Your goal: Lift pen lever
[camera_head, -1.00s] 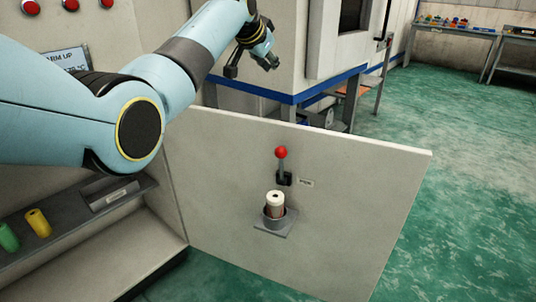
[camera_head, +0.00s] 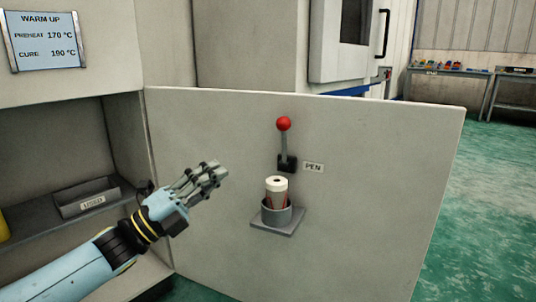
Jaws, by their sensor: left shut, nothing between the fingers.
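The pen lever (camera_head: 285,143) is a thin grey stick with a red ball on top. It rises from a dark base on the pale panel (camera_head: 390,190), beside a small label reading PEN (camera_head: 313,167). The lever points upward. My left gripper (camera_head: 214,172) is in front of the panel, left of the lever and a little below its base, apart from it. Its fingers are shut and hold nothing. My right gripper is not in view.
Below the lever, a grey cup holder (camera_head: 285,226) on the panel holds a white-topped cylinder (camera_head: 277,188). A shelf at left carries a labelled grey box (camera_head: 88,198) and a yellow object (camera_head: 3,228). Green floor (camera_head: 490,200) is clear at right.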

